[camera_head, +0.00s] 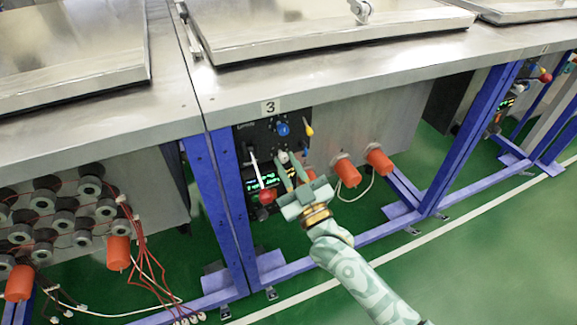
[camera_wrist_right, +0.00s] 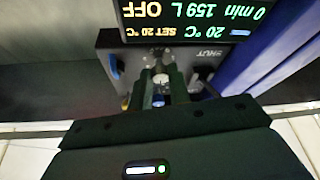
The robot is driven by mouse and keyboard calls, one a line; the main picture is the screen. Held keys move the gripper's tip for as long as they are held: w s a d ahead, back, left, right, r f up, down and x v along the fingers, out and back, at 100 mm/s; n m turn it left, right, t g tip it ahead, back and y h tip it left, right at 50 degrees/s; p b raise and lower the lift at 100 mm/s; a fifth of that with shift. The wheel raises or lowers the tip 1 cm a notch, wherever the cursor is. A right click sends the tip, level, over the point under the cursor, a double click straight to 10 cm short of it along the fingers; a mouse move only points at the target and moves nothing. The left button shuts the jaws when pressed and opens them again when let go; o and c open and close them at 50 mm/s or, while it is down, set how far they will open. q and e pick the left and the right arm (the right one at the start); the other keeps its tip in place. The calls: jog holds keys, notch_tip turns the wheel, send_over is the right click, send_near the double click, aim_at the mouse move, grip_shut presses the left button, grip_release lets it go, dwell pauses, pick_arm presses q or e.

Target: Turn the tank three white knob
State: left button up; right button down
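The tank three control panel (camera_head: 270,142) is a black box under the table edge, below a "3" label. Its small white knob (camera_head: 284,156) is low on the panel, below a blue knob (camera_head: 283,129). My right gripper (camera_head: 286,164) points at the panel, its two fingers apart and their tips at the white knob. In the right wrist view the white knob (camera_wrist_right: 160,78) shows between the fingertips of my right gripper (camera_wrist_right: 160,84); I see no clear contact. My left gripper is not in view.
A white lever (camera_head: 255,168), a red knob (camera_head: 267,196) and a yellow handle (camera_head: 309,130) are close to the gripper. A lit display (camera_wrist_right: 190,18) is beside the knob. Blue table legs (camera_head: 226,195) and orange caps (camera_head: 347,172) flank the panel.

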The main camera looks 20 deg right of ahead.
pick_arm(q)
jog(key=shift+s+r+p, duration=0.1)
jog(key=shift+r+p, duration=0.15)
jog(key=shift+p, duration=0.05)
pick_arm(e)
jog(key=shift+r+n, duration=0.1)
jog(key=shift+n, duration=0.4)
